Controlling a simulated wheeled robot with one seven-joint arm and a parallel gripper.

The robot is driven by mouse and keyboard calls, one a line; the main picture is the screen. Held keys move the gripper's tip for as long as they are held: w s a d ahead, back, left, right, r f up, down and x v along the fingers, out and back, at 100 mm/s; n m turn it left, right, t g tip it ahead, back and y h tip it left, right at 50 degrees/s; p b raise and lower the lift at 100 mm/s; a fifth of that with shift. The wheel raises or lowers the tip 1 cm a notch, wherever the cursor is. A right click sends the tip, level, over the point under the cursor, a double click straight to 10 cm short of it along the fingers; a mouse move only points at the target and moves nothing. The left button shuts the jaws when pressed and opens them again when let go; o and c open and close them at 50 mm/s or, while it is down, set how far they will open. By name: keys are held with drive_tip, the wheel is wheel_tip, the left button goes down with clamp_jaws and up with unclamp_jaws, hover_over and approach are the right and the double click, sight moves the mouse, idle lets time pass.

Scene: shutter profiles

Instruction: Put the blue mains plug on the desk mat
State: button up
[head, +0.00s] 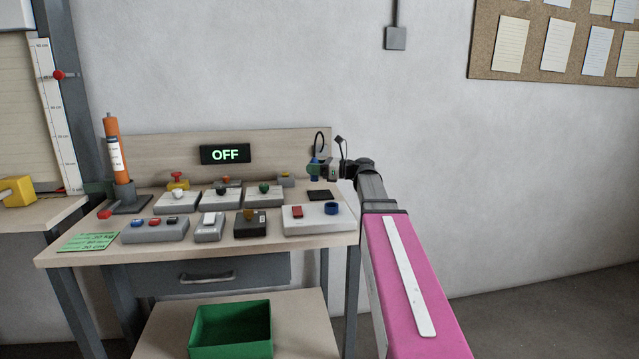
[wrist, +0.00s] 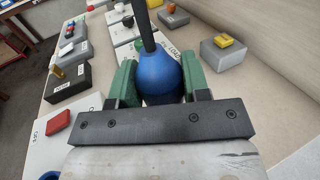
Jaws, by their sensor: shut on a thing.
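The blue mains plug (wrist: 158,76) is rounded, with a dark cable running up from it. In the wrist view it sits between the green finger pads of my gripper (wrist: 160,85), which is shut on it. In the head view my gripper (head: 318,170) is above the right back part of the bench, and the plug (head: 315,171) shows as a small blue patch there. A small dark flat pad (head: 319,195), which may be the desk mat, lies on the bench below the gripper. The wrist view does not clearly show this pad.
A white panel (head: 300,222) with a red switch and a blue ring (head: 332,208) is in front of the pad. A grey box with a yellow button (wrist: 224,52) stands behind it. Several control boxes fill the bench to the left. A green bin (head: 230,335) is below.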

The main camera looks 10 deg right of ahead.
drive_tip(key=shift+w+d+f, duration=1.05)
drive_tip(key=shift+w+d, duration=0.2)
drive_tip(key=shift+f, duration=2)
drive_tip(key=shift+f, duration=0.1)
drive_tip(key=o, duration=0.9)
drive_tip(key=shift+s+d, duration=0.15)
drive_tip(key=shift+d, duration=0.05)
drive_tip(key=v, duration=1.1)
drive_tip(key=shift+s+d, duration=0.1)
drive_tip(key=shift+d, duration=0.15)
